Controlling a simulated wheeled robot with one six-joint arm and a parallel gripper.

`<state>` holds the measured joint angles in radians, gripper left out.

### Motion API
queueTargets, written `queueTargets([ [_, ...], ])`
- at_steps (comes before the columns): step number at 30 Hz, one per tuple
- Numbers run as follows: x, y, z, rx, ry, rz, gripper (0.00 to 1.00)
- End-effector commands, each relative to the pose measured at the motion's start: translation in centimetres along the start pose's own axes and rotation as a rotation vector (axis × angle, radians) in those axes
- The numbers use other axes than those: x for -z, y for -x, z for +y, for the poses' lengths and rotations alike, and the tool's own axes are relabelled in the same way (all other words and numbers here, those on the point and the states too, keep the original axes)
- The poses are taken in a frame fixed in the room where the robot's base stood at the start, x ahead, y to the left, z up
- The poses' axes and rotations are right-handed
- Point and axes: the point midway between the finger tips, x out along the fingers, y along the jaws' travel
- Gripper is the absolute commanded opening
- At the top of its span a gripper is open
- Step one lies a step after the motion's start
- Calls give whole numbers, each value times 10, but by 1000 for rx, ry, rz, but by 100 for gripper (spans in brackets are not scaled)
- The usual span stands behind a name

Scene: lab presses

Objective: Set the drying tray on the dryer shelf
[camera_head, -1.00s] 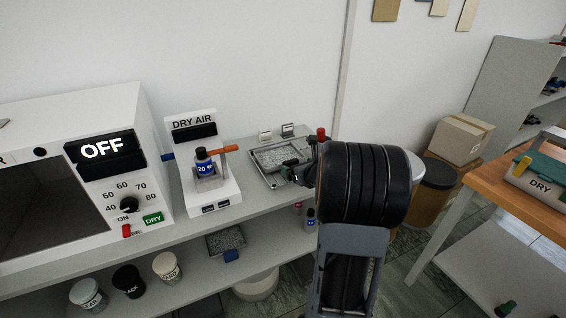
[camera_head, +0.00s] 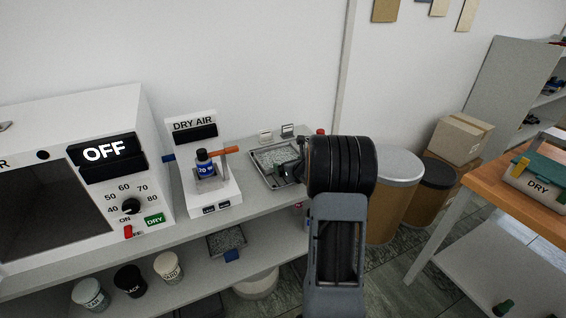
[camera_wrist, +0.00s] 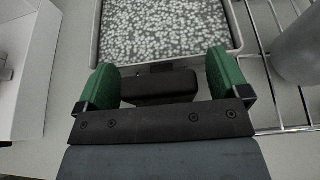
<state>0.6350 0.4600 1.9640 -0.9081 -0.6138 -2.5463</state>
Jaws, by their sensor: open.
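The drying tray (camera_head: 257,163) is a shallow metal tray of pale grey pellets on the bench top, right of the dry air unit. In the wrist view the tray (camera_wrist: 237,32) lies just ahead of my gripper (camera_wrist: 161,78). My gripper is open, with one green finger on each side of the tray's dark handle (camera_wrist: 158,88) and gaps on both sides. In the head view my gripper (camera_head: 289,170) is at the tray's near right, partly hidden by my wrist. The dryer (camera_head: 130,173) is the white box at left, reading OFF, with a dark front window (camera_head: 45,205).
A wire rack (camera_wrist: 288,103) and a grey cylinder (camera_wrist: 300,50) are close right of my gripper. A second pellet tray (camera_head: 226,240) and several cups are on the lower shelf.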

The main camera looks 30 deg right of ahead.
Motion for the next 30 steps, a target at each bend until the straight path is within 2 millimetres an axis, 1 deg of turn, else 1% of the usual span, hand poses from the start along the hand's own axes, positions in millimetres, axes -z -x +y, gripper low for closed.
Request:
queueTargets([
  [2,0,0,0,0,0,0,94],
  [3,0,0,0,0,0,0,91],
  [22,-1,0,0,0,0,-2,30],
  [30,-4,2,0,0,0,-3,30],
])
